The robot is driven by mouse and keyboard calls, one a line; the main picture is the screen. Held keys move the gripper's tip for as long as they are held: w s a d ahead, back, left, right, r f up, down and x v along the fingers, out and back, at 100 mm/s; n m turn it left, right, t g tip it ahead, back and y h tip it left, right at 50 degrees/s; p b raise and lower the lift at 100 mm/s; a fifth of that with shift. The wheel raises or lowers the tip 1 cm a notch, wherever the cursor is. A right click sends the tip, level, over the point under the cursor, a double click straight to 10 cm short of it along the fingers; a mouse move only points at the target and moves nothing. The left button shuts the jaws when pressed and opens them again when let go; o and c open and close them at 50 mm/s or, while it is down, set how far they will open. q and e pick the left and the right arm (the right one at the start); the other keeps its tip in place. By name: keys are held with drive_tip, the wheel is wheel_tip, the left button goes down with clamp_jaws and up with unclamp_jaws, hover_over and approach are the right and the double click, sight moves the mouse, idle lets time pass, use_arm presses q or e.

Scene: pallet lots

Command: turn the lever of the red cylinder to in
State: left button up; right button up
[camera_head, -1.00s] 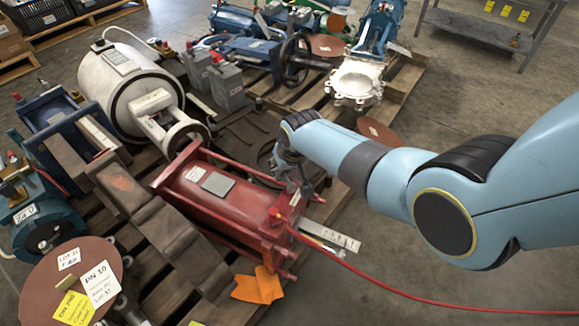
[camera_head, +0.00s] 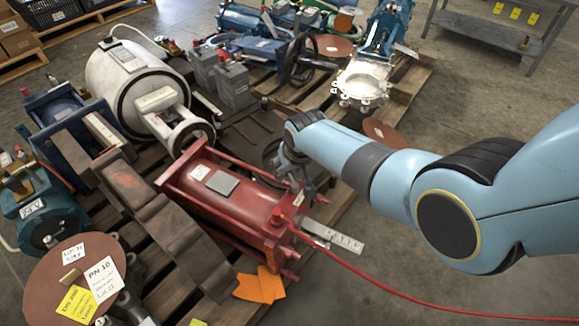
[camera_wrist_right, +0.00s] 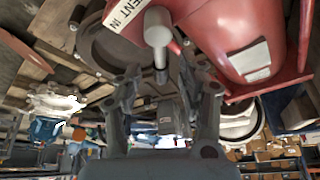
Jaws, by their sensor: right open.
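The red cylinder (camera_head: 222,205) lies in a red frame on the pallet in the head view, with a red cap and a red hose at its near right end. It also fills the upper right of the right wrist view (camera_wrist_right: 235,35). A white plate lettered "ENT IN" (camera_wrist_right: 125,15) shows beside it. A light grey, round-ended lever (camera_wrist_right: 158,28) points down between my fingers in that view; contact cannot be told. My right gripper (camera_wrist_right: 163,92) is open around or just behind the lever. In the head view my right gripper (camera_head: 302,172) is at the cylinder's right end, partly hidden. My left gripper is out of view.
A brown stepped block (camera_head: 160,220) lies left of the cylinder. A white flanged valve (camera_head: 362,82) is at the back right. Orange tags (camera_head: 262,285) lie in front.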

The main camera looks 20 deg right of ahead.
sight(297, 185)
drive_tip(key=shift+r, duration=0.1)
drive_tip(key=v, duration=1.1)
drive_tip(key=shift+s+r, duration=0.15)
drive_tip(key=shift+r, duration=0.25)
